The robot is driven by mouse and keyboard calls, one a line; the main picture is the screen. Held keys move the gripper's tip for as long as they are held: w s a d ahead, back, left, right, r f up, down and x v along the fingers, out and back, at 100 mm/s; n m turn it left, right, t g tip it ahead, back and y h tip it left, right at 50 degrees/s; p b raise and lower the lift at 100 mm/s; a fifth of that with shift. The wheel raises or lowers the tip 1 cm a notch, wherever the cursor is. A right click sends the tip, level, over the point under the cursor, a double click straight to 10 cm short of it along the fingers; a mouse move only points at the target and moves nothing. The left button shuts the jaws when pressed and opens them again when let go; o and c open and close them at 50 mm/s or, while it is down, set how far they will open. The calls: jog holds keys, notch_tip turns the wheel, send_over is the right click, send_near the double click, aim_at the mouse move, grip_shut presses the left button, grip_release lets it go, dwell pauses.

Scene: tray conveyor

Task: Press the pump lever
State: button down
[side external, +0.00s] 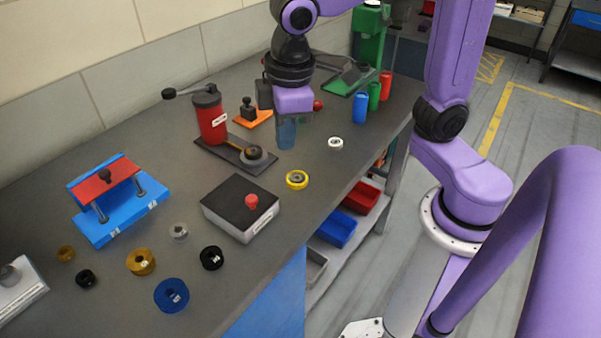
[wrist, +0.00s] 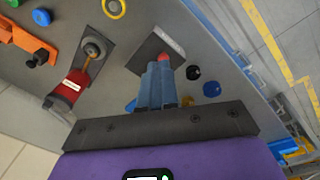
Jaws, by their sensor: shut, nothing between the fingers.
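The likely pump is a red cylinder (side external: 211,120) with a white label too small to read, upright on a dark base plate (side external: 226,148). A dark lever (side external: 186,92) sticks out from its top to the left, ending in a black knob. The red cylinder (wrist: 70,85) also shows at the left of the wrist view. My gripper (side external: 286,146) is shut and empty, pointing down over the bench, right of the red cylinder and apart from it. In the wrist view my blue-grey fingers (wrist: 161,62) are together and partly cover a red button.
A grey box with a red button (side external: 252,201), a yellow ring (side external: 297,179) and a white ring (side external: 336,143) lie nearer the front edge. An orange fixture (side external: 253,117) stands behind. A blue-and-red press (side external: 120,200) is at left. Coloured cylinders (side external: 360,107) stand at right.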

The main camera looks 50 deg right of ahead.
jog(key=s+d+f+n+g, duration=0.1)
jog(key=s+d+f+n, duration=0.1)
jog(key=s+d+f, duration=0.3)
jog(key=s+d, duration=0.4)
jog(key=s, duration=0.4)
jog(key=shift+s+d+f+y, duration=0.15)
jog(key=shift+s+d+y, duration=0.15)
jog(key=shift+d, duration=0.05)
jog(key=w+a+r+m, duration=0.2)
jog(key=w+a+r, duration=0.2)
jog(key=w, duration=0.4)
jog(key=w+a+r+m+t, duration=0.15)
jog(key=w+a+r, duration=0.3)
jog(key=w, duration=0.45)
jog(key=w+a+r+m, duration=0.25)
jog(key=w+a, duration=0.25)
jog(key=w, duration=0.3)
jog(key=w+d+r+m, duration=0.1)
jog(key=w+r+m, duration=0.1)
jog(key=w, duration=0.4)
jog(key=w+d+r+m+t, duration=0.1)
jog(key=w+d+r+m, duration=0.1)
jog(key=w, duration=0.5)
jog(key=w+d+r+m, duration=0.1)
jog(key=w+r+m, duration=0.1)
jog(key=w, duration=0.5)
jog(key=shift+d+r, duration=0.4)
jog(key=shift+r, duration=0.35)
jog(key=shift+t, duration=0.25)
